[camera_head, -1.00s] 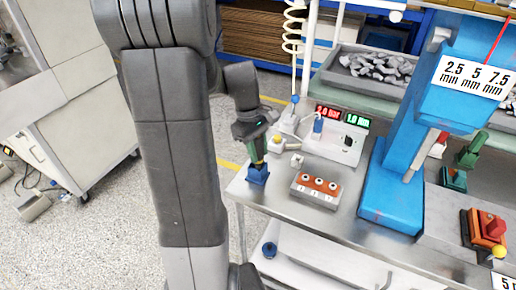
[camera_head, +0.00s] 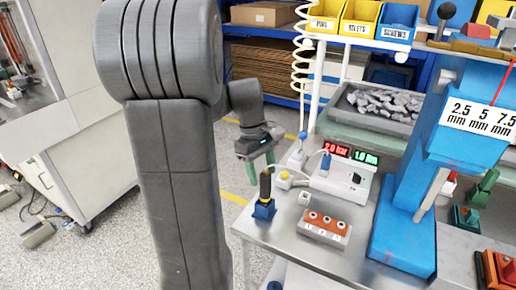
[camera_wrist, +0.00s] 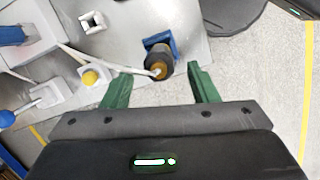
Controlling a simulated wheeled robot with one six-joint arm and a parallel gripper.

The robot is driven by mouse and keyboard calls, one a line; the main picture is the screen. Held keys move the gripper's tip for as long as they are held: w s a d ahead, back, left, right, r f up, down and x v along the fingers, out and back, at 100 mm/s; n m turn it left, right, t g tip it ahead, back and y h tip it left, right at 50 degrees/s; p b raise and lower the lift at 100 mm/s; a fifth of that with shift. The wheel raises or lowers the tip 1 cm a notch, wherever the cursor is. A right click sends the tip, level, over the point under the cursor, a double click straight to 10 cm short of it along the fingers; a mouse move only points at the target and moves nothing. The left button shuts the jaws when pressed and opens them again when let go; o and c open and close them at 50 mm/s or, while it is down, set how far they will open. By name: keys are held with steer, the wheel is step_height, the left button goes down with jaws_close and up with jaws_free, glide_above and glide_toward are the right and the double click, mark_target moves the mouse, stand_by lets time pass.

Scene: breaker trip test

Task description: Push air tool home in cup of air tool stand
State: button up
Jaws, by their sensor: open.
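The air tool (camera_head: 265,187), a dark cylinder with an orange-brown band, stands roughly upright in the blue cup of the air tool stand (camera_head: 263,211) at the table's left corner. In the wrist view the tool (camera_wrist: 159,64) shows end-on beside the blue stand (camera_wrist: 161,40), a pale hose meeting its end. My gripper (camera_wrist: 160,84) is open, its green fingers apart and empty, with the tool ahead of the gap. In the head view my gripper (camera_head: 256,163) hangs above and slightly behind the tool. How deep the tool sits inside the cup is hidden.
A yellow knob (camera_head: 284,175) is close by. The blue press (camera_head: 408,225) stands farther right. Floor is open left of the table.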

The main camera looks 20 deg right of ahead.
mark_target(265, 185)
steer(key=v, duration=0.8)
steer(key=shift+f, duration=0.15)
steer(key=x, duration=1.3)
steer(key=shift+s+f, duration=0.1)
steer(key=shift+f, duration=0.2)
steer(key=shift+r, duration=0.3)
steer(key=shift+r, duration=0.1)
